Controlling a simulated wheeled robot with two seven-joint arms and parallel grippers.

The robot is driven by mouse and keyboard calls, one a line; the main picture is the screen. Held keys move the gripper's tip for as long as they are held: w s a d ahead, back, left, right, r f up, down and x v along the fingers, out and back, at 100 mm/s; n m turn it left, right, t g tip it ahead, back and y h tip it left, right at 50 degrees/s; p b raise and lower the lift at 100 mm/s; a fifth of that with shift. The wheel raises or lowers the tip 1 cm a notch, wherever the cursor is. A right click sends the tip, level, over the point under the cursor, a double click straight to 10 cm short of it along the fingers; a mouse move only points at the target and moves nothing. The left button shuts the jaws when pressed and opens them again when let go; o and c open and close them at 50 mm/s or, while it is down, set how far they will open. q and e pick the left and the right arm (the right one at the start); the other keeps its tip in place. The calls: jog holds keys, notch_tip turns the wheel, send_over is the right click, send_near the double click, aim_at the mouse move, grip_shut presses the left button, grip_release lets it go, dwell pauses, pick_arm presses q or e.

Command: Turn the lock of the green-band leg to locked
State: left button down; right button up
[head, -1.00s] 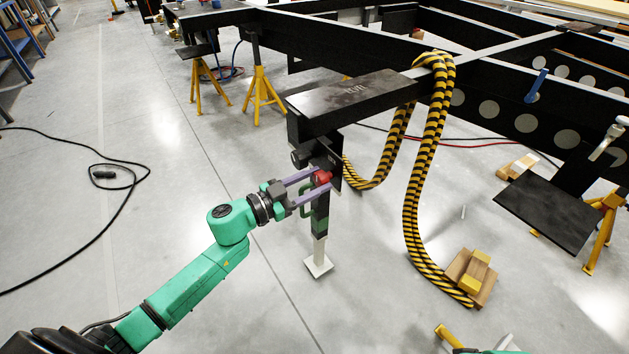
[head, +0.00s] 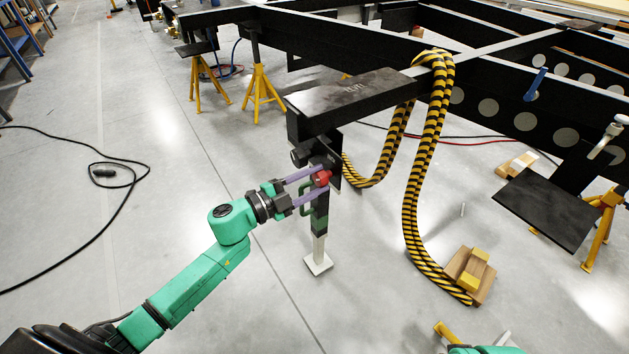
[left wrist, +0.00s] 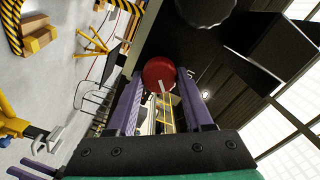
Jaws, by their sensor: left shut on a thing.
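The leg hangs under the end of the black chassis beam, with a green band (head: 319,226) on its dark tube and a white foot (head: 318,263) at the floor. Its red lock knob (head: 322,178) sits on the upper part, beside a dark plate. My left gripper (head: 316,186) is shut on this knob, purple fingers on either side. The left wrist view shows the red knob (left wrist: 158,72) between the fingertips, with a pale mark on its face. The lock's setting cannot be read. Purple fingers of my right gripper (left wrist: 30,169) show apart at that view's lower left corner.
A yellow-black striped hose (head: 431,150) hangs over the beam right of the leg, reaching a wooden block (head: 470,276). Yellow stands (head: 262,97) support the chassis behind. A black cable (head: 130,170) lies on the left floor. Floor around the foot is clear.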

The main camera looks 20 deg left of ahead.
pick_arm(q)
jog(key=m, duration=0.2)
jog(key=m+b, duration=0.1)
jog(key=shift+f+m, duration=0.25)
jog(key=shift+m, duration=0.15)
jog(key=m+b, duration=0.1)
jog(key=m, duration=0.2)
jog(key=shift+m+b, duration=0.3)
jog(key=shift+m, duration=0.7)
pick_arm(e)
jog(key=w+a+f+t+y, duration=0.1)
jog(key=w+a+t+y, duration=0.1)
jog(key=a, duration=0.3)
jog(key=shift+w+a+f+n+t, duration=0.15)
jog(key=shift+w+f+n+t, duration=0.2)
jog(key=shift+w+t, duration=0.2)
pick_arm(q)
jog(key=shift+c, duration=1.5)
grip_release()
jog(key=shift+r, duration=0.1)
